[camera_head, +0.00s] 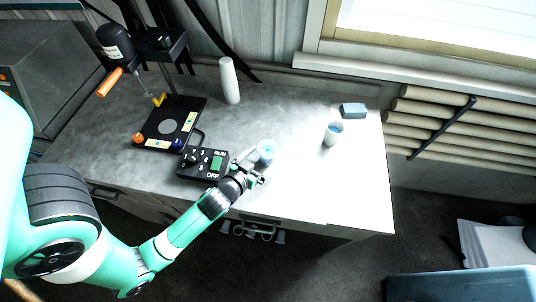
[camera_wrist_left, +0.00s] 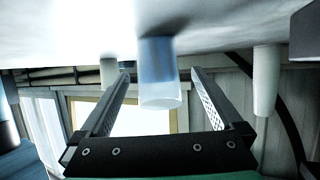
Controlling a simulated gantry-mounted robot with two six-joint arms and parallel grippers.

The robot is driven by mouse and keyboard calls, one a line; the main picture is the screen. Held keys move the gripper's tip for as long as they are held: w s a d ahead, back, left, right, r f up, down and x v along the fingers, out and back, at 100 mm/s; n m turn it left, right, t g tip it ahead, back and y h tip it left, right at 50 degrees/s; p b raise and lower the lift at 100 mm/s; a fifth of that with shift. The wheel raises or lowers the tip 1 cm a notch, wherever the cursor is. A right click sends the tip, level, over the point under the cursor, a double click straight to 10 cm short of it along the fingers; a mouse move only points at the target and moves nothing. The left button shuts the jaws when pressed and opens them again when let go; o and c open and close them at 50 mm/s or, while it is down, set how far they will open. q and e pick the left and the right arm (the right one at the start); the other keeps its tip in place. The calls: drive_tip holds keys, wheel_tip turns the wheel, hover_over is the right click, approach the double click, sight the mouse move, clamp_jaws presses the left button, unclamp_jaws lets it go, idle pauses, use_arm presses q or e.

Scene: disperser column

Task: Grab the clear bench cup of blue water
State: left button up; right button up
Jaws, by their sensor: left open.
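The clear cup of blue water (camera_head: 266,149) stands on the bench, just beyond my left gripper (camera_head: 252,166). In the left wrist view, which looks upside down, the cup (camera_wrist_left: 160,92) lies in line with the gap between the open fingers of my left gripper (camera_wrist_left: 160,76). No finger visibly presses on the cup, and I cannot tell how deep it is between them. A second cup (camera_head: 333,134) with some blue in it stands farther right on the bench. My right gripper is not in view.
A black control box (camera_head: 205,163) sits close left of my left gripper. A mixer with a black base (camera_head: 170,124) stands at the back left. A tall white cylinder (camera_head: 229,82) and a blue-grey block (camera_head: 353,110) stand farther back. The bench's right part (camera_head: 350,185) is clear.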

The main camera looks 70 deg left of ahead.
sight(272, 143)
use_arm(q)
drive_tip(key=x, duration=0.4)
drive_tip(key=b+x, duration=0.1)
drive_tip(key=x, duration=0.1)
drive_tip(key=shift+w+r, duration=0.15)
drive_tip(key=shift+r, duration=0.15)
drive_tip(key=c, duration=1.5)
drive_tip(key=shift+r, duration=0.15)
drive_tip(key=shift+r, duration=0.3)
wheel_tip(272, 143, up, 3)
drive_tip(key=shift+f+p, duration=0.25)
drive_tip(key=shift+p, duration=0.65)
drive_tip(key=s+d+r+p, duration=0.1)
drive_tip(key=r, duration=0.1)
drive_tip(key=s+d+r+p, duration=0.1)
drive_tip(key=r, duration=0.1)
drive_tip(key=s+d+r+p, duration=0.1)
drive_tip(key=d+r, duration=0.1)
drive_tip(key=shift+s+d+r, duration=0.1)
drive_tip(key=shift+s+r, duration=0.15)
drive_tip(key=w+d+p+v, duration=0.1)
drive_tip(key=p+v, duration=0.5)
drive_tip(key=v, duration=0.3)
drive_tip(key=shift+d, duration=0.3)
